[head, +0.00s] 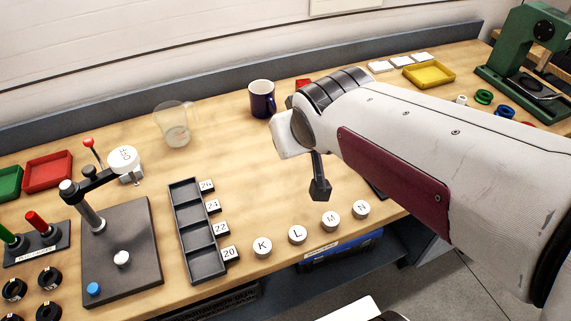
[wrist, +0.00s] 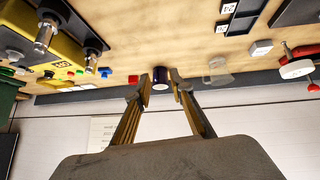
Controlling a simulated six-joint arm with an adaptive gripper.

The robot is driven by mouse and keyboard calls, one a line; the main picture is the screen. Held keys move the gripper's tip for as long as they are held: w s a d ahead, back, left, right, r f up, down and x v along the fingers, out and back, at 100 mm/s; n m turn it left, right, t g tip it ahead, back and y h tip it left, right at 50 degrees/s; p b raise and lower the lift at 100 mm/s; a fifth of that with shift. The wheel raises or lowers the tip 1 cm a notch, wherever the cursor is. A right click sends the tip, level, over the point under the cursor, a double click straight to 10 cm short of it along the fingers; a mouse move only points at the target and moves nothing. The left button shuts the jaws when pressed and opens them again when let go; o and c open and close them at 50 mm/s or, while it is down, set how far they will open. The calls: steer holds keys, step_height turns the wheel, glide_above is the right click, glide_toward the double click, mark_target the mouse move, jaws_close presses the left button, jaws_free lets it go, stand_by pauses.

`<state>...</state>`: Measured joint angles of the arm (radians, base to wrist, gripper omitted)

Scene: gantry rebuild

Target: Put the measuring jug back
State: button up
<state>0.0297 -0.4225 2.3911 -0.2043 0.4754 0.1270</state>
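The clear measuring jug (head: 173,128) stands upright on the wooden bench, left of the dark blue mug (head: 262,100). It has a handle on its right and something pale low inside. In the wrist view, which is upside down, the jug (wrist: 218,73) is faint, to the right of the fingers. My gripper (wrist: 162,82) is open and empty, its two fingers apart with the mug (wrist: 160,76) seen beyond the gap. In the head view one dark finger (head: 320,190) hangs above the bench, well right of the jug; the other is hidden.
A lever fixture (head: 125,265) and a dark compartment tray (head: 206,265) stand in front of the jug. Round lettered knobs, K (head: 262,247) to N, line the front edge. A yellow tray (head: 430,75) and green press (head: 525,50) are at right. Bench between jug and gripper is clear.

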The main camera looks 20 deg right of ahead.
steer(key=s+a+f+g, duration=0.1)
steer(key=s, duration=0.6)
steer(key=s+a+f+g+y, duration=0.1)
steer(key=s+a, duration=0.1)
steer(key=s, duration=0.5)
steer(key=shift+s+a, duration=0.3)
steer(key=shift+s, duration=0.05)
